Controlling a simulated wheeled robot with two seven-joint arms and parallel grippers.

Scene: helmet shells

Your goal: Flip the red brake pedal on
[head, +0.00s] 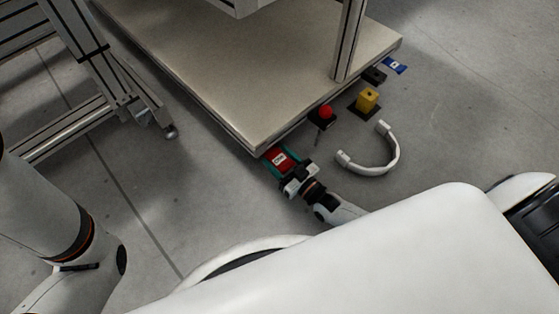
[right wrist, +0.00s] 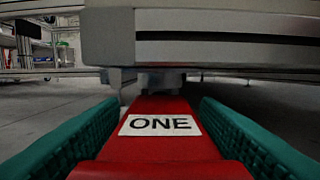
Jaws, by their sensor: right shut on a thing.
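The red brake pedal (head: 284,166) is on a caster at the near corner of the cart's pale base. It carries a white label, which reads "ONE" in the right wrist view, where the red pedal (right wrist: 160,150) runs forward under the base. My right gripper (head: 279,156) is down near the floor, with its teal fingers shut on the pedal, one on each side. In the right wrist view the fingers (right wrist: 158,108) flank the pedal. Most of the caster is hidden under the base. My left arm shows at the left, but its gripper is out of view.
The cart's base (head: 240,85) overhangs the pedal. On the floor to the right are a red-knobbed item (head: 325,112), a yellow block (head: 367,100), a white curved band (head: 386,160) and a small blue item (head: 395,65). A metal frame (head: 85,50) stands at the left.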

